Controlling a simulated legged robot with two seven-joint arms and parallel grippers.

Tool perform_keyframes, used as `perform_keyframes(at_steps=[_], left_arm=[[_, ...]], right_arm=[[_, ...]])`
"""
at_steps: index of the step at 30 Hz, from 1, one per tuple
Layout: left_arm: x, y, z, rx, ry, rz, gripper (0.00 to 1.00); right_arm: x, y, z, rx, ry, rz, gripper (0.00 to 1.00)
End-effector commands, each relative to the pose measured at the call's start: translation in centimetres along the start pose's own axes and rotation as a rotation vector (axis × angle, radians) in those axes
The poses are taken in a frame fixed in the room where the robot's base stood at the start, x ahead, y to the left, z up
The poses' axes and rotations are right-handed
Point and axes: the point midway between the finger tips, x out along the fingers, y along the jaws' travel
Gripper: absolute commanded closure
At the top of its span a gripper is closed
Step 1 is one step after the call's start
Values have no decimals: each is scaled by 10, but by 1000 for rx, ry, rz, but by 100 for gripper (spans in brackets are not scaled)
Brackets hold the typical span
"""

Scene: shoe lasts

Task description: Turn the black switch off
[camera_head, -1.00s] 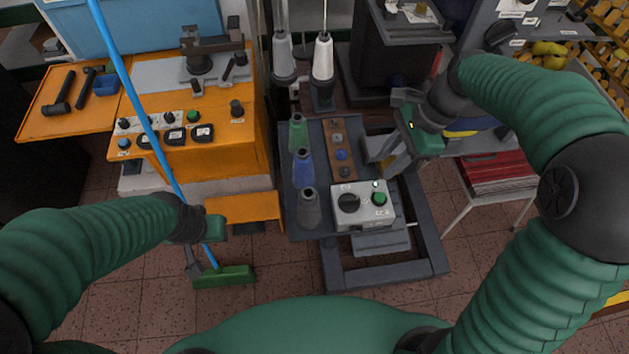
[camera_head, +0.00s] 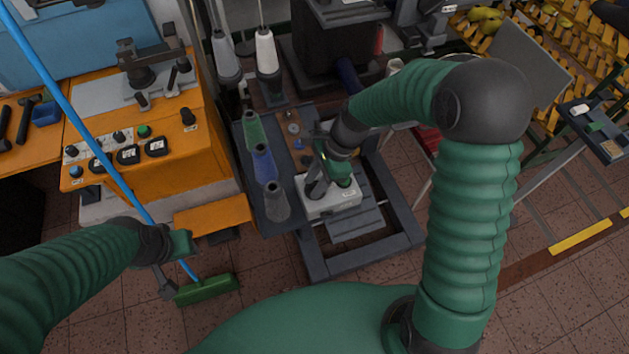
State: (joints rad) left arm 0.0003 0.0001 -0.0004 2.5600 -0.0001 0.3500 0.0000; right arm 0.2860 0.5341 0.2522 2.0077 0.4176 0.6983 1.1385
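The white control box (camera_head: 335,206) stands at the front end of the dark grey machine table. My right gripper (camera_head: 318,187) has its fingers down at the top of this box, over the side where the black switch sits. The gripper hides most or all of the switch, so its position does not show. I cannot tell whether the fingers touch it or how far apart they are. My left gripper (camera_head: 172,268) is low at the left, beside the blue broom handle (camera_head: 105,162); whether it grips anything is unclear.
Grey, blue and green thread cones (camera_head: 275,200) stand left of the box. An orange machine cabinet (camera_head: 185,160) is further left. The green broom head (camera_head: 207,289) rests on the tiled floor. A dark metal frame (camera_head: 370,258) lies below the box.

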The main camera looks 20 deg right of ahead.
Motion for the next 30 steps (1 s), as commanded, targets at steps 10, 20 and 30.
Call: perform_keyframes(at_steps=[10, 20, 30], left_arm=[[0, 0, 0, 1, 0, 0, 64], [0, 0, 0, 0, 0, 0, 64], [-6, 0, -1, 1, 0, 0, 64]], right_arm=[[0, 0, 0, 0, 1, -1, 86], [0, 0, 2, -2, 0, 0, 100], [-1, -1, 4, -38, -2, 15, 100]])
